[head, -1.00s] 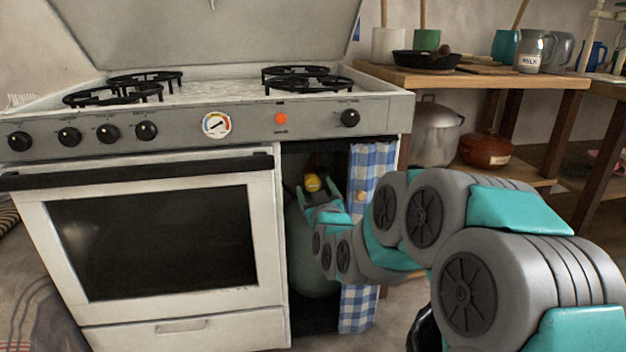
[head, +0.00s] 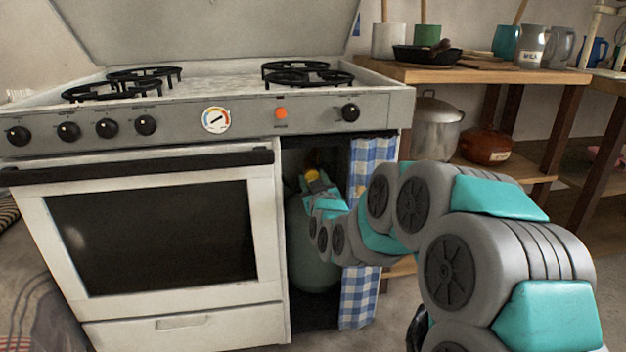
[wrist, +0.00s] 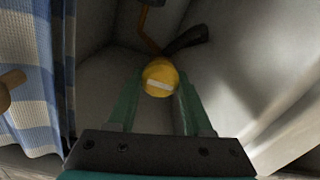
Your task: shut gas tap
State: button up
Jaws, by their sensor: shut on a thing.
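The yellow gas tap knob (head: 312,175) shows inside the open compartment at the right of the stove, above a grey-green gas cylinder (head: 312,268). In the wrist view the knob (wrist: 160,78) is round, with a pale bar across its face, tilted slightly from level. My gripper (wrist: 160,92) is shut on the knob, one green finger on each side. In the head view my gripper (head: 318,186) reaches into the compartment, and its fingertips are partly hidden. An orange-brown hose (wrist: 148,42) and a dark part show behind the knob.
A blue checked curtain (head: 368,170) hangs close at the right of the opening, beside my arm. The white stove (head: 190,318) with its oven door closed bounds the left. A wooden shelf table (head: 480,75) with pots and mugs stands at the right.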

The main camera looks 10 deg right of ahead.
grip_shut()
jog(key=shift+m, duration=0.4)
jog(key=m+b, duration=0.1)
jog(key=m, duration=0.1)
jog(key=shift+m, duration=0.4)
jog(key=m+b, duration=0.1)
jog(key=m, duration=0.2)
jog(key=shift+d+m, duration=0.1)
jog(key=shift+m, duration=0.2)
jog(key=m+b, duration=0.1)
jog(key=m, duration=0.4)
jog(key=shift+f+m, duration=0.15)
jog(key=shift+m, duration=0.15)
jog(key=m, duration=0.5)
jog(key=shift+d+b, duration=0.1)
jog(key=shift+b, duration=0.2)
